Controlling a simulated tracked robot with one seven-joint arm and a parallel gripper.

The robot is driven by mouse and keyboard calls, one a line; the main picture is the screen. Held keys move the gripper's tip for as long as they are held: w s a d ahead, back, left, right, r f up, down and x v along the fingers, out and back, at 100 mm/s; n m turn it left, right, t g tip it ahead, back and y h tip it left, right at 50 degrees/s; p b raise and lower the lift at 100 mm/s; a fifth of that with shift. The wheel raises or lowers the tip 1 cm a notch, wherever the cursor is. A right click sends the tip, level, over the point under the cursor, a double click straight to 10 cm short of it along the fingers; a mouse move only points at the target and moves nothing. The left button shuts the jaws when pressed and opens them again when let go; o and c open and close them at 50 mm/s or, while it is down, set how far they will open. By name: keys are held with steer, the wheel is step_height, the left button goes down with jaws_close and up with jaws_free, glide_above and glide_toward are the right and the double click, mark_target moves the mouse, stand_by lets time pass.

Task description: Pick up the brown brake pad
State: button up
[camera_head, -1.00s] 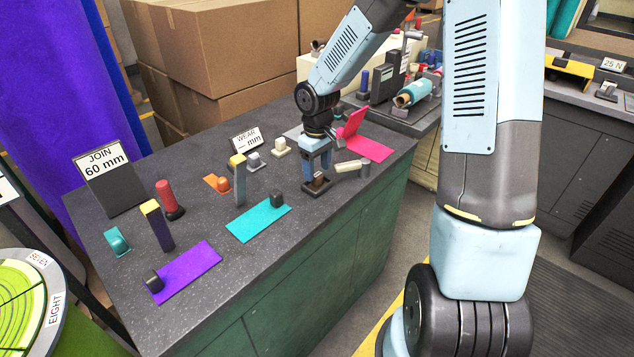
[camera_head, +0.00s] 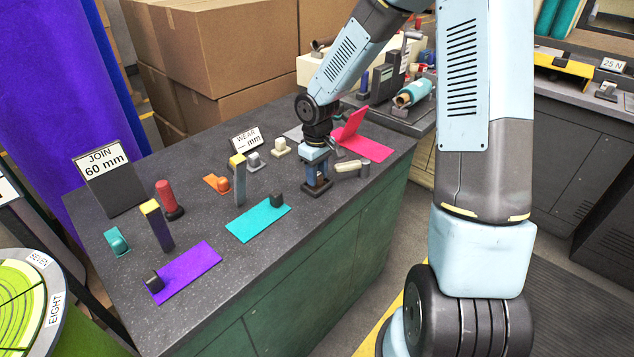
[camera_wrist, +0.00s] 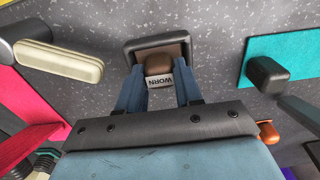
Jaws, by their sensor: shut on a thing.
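The brown brake pad (camera_wrist: 158,64) stands in a dark square holder (camera_wrist: 197,45) in the wrist view, with a white label reading WORN at its near side. My gripper (camera_wrist: 158,85) has its two blue fingers on either side of the pad and is shut on it. In the head view my gripper (camera_head: 317,178) points down over the dark holder (camera_head: 316,190) near the right part of the bench; the fingers hide the pad there. The pad appears still in the holder.
A cream-handled tool (camera_head: 350,166) lies just right of my gripper, with a pink sheet (camera_head: 368,149) behind it. A teal strip (camera_head: 258,220) with a dark block lies to the left.

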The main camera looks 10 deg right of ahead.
mark_target(318, 174)
jaws_close()
steer(key=shift+s, duration=0.1)
steer(key=shift+r, duration=0.5)
step_height(318, 174, up, 3)
steer(key=shift+d+f, duration=0.1)
steer(key=shift+f, duration=0.1)
steer(key=s+d+r, duration=0.2)
steer(key=s+r, duration=0.7)
steer(key=s, duration=0.4)
steer(key=shift+s+r, duration=0.15)
steer(key=shift+s, duration=0.2)
steer(key=shift+d, duration=0.1)
